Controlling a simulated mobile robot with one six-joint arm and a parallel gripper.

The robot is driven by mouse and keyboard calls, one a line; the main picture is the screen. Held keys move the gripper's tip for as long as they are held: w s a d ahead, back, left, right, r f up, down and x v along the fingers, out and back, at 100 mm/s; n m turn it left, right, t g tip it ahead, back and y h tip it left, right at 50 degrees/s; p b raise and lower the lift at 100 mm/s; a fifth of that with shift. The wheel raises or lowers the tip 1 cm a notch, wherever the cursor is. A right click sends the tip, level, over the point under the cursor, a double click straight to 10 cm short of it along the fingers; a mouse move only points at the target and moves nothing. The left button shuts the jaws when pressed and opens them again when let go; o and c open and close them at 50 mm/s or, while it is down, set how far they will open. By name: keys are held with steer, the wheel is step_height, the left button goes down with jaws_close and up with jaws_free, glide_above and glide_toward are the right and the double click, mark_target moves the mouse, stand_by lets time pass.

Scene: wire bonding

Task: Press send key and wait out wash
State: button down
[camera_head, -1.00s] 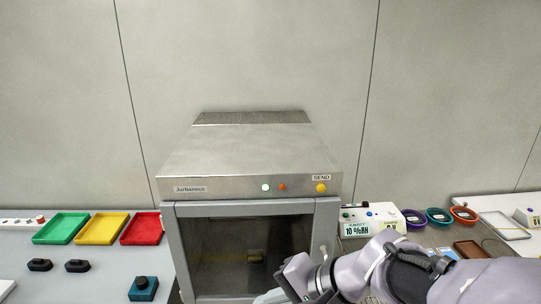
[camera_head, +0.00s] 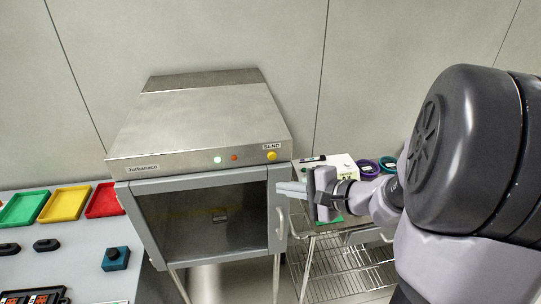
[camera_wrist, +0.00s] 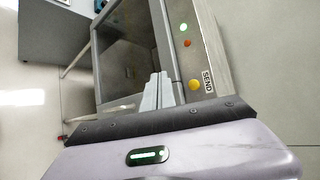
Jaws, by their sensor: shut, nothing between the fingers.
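The steel wash machine (camera_head: 195,125) has a yellow round key (camera_head: 271,156) under a SEND label at the right end of its sloped front. The key also shows in the wrist view (camera_wrist: 194,85). A green lamp (camera_head: 217,160) glows, with an orange-red lamp (camera_head: 234,157) beside it. The grey door (camera_head: 160,186) looks closed, and a small item (camera_head: 220,216) shows dimly behind its dark window. My gripper (camera_head: 280,187) is shut and empty, a little below the key near the door's upper right corner. In the wrist view, the fingertips (camera_wrist: 158,82) appear beside the key, apart from it.
The door handle (camera_head: 281,222) is just below my fingertips. Green, yellow and red trays (camera_head: 62,204) and a teal block (camera_head: 116,258) are on the left table. A wire-shelf cart (camera_head: 345,265) with a white device and coloured rings stands at right, partly behind my arm.

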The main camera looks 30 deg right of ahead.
mark_target(272, 156)
steer(key=w, duration=0.2)
steer(key=w+d+p, duration=0.1)
steer(key=w, duration=0.1)
steer(key=w+d, duration=0.1)
steer(key=w, duration=0.2)
steer(key=shift+w+f+p, duration=0.1)
steer(key=shift+p, duration=0.25)
steer(key=shift+w+d, duration=0.2)
steer(key=shift+w, duration=0.45)
stand_by(1.1)
steer(key=shift+w+d+b, duration=0.15)
steer(key=shift+w+b, duration=0.25)
steer(key=shift+b, duration=0.05)
steer(key=shift+w+d, duration=0.1)
steer(key=shift+w, duration=0.35)
stand_by(0.6)
steer(key=shift+s+b, duration=0.15)
steer(key=shift+b, duration=0.25)
steer(key=shift+s+a+b, duration=0.25)
steer(key=shift+s+b, duration=0.15)
steer(key=shift+s, duration=0.35)
